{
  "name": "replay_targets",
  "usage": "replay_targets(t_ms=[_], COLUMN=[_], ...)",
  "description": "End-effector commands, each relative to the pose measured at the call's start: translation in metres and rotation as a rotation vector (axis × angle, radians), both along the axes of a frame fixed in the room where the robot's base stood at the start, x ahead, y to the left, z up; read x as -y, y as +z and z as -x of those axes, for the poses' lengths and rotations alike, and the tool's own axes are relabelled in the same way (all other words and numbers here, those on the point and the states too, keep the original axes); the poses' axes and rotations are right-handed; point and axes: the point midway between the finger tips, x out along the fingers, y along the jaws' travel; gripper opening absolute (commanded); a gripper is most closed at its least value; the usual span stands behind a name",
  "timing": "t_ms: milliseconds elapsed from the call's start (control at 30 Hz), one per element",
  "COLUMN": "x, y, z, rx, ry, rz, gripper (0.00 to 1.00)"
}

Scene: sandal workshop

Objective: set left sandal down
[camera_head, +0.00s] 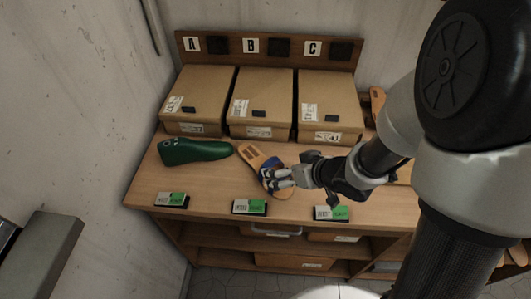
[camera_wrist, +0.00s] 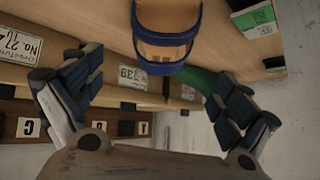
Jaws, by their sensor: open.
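A tan sandal (camera_head: 258,160) with a blue strap lies on the wooden bench in the head view, in front of the middle box. My gripper (camera_head: 273,181) is at the sandal's strap end and covers part of it. In the wrist view the sandal's blue strap (camera_wrist: 166,68) shows ahead of my gripper (camera_wrist: 155,105), between the spread fingers and apart from them. My gripper is open with nothing between its fingers. Whether this is the left sandal I cannot tell.
A green foot form (camera_head: 190,151) lies left of the sandal. Cardboard boxes (camera_head: 261,86) stand behind under signs A, B and C. Small green-and-white cards (camera_head: 250,207) sit along the front edge of the bench (camera_head: 145,190). Another tan sandal (camera_head: 376,100) shows at the right.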

Motion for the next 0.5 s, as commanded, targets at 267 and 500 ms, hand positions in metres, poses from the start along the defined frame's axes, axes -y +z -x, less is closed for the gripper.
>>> replay_targets(t_ms=[267,500], x=[-0.018,-0.026], y=[-0.029,-0.041], z=[-0.020,-0.029], rx=[0.000,0.002], ry=[0.000,0.002], rz=[0.000,-0.001], gripper=[0.96,0.96])
